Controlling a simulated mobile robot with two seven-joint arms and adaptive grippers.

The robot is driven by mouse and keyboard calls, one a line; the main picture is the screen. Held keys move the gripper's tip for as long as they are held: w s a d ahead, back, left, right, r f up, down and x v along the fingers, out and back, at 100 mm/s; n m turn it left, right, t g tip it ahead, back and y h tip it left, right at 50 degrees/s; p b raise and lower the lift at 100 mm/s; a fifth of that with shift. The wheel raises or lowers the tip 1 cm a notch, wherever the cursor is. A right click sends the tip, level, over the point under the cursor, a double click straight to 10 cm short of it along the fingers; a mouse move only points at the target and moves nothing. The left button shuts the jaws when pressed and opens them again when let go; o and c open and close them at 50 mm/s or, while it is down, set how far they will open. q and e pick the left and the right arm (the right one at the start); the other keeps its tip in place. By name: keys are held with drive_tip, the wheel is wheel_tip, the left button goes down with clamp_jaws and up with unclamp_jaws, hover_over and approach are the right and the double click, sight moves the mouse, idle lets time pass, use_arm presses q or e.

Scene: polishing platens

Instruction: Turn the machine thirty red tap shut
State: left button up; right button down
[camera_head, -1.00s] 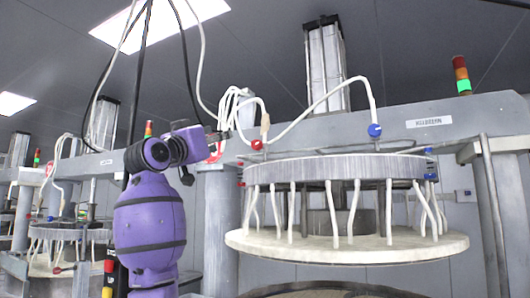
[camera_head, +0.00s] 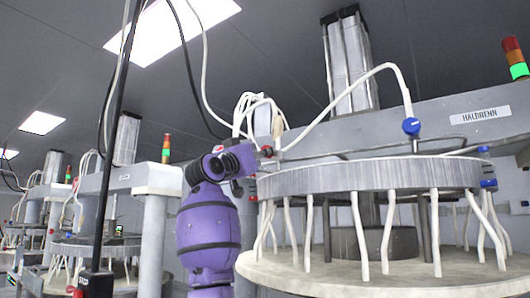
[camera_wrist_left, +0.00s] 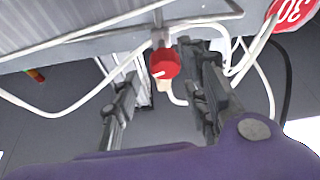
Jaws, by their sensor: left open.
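The red tap (camera_wrist_left: 165,64) has a round knob with a white mark and sits on a pale pipe under the machine's grey beam. In the head view the red tap (camera_head: 267,151) is small, at the left end of the beam. My left gripper (camera_wrist_left: 158,66) is open, with one finger on each side of the tap in the wrist picture. I cannot tell whether the fingers touch it. In the head view my purple left arm rises to the tap and its wrist hides most of the gripper. A red sign reading 30 (camera_wrist_left: 292,12) is beside the tap. My right gripper is out of view.
White hoses (camera_wrist_left: 235,65) hang close to the right finger. A blue tap (camera_head: 411,126) is farther right on the beam. The round upper platen (camera_head: 370,176) hangs over the wide pale lower disc (camera_head: 380,278). Other machines (camera_head: 90,245) stand at the left.

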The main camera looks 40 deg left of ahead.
use_arm(q)
drive_tip(key=x, duration=0.3)
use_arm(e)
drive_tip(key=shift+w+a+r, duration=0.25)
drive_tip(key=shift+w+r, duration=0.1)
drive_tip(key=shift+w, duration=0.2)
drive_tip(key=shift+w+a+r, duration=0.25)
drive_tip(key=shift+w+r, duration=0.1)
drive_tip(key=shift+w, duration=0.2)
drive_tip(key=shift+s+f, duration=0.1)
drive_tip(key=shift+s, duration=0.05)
use_arm(q)
drive_tip(key=shift+a+f, duration=0.1)
drive_tip(key=shift+a, duration=0.05)
drive_tip(key=c, duration=0.9)
drive_tip(key=shift+c, duration=0.3)
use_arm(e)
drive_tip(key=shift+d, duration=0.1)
use_arm(q)
drive_tip(key=shift+w, duration=0.1)
